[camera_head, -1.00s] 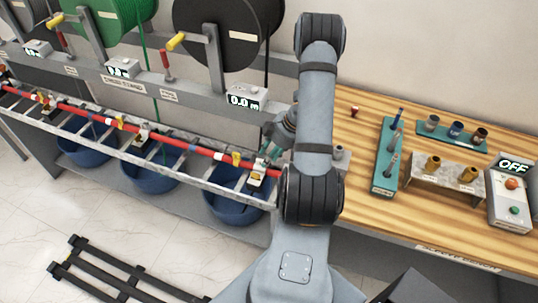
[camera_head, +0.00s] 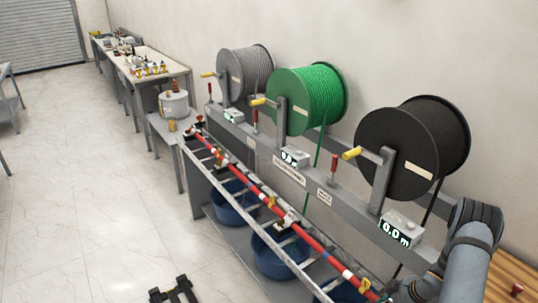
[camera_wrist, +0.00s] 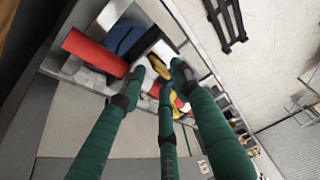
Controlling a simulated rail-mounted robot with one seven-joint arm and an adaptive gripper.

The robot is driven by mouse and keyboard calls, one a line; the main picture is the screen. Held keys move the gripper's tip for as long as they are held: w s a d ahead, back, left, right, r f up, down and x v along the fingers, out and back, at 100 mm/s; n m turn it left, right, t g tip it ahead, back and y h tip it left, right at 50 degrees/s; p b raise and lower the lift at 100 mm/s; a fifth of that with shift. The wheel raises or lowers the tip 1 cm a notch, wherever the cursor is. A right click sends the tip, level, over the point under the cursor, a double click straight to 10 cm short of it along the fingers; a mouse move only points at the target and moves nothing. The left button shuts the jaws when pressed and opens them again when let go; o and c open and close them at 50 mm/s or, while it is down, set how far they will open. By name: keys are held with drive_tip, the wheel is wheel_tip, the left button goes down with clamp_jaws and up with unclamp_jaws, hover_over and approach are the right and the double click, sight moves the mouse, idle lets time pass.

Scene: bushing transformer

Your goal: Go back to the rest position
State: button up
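My arm (camera_head: 468,265) stands at the lower right corner of the head view, and its end is mostly cut off at the bottom edge. In the wrist view, my gripper (camera_wrist: 160,82) has three green fingers with dark tips set apart from each other. Nothing is seen clasped between them. Past the fingertips lies a red bar (camera_wrist: 95,52) with blue, white, black and yellow parts beside it. In the head view the long red bar (camera_head: 283,212) with coloured bands runs along the rack, close to the arm's end.
Black (camera_head: 411,150), green (camera_head: 305,98) and grey (camera_head: 245,75) cable reels stand above the rack. Blue tubs (camera_head: 280,255) sit under it. A wooden worktop (camera_head: 512,285) is at the right edge. Tables (camera_head: 145,68) stand far back. The floor (camera_head: 95,190) at left is largely clear.

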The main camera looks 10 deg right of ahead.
drive_tip(key=shift+x, duration=0.8)
drive_tip(key=shift+r, duration=0.2)
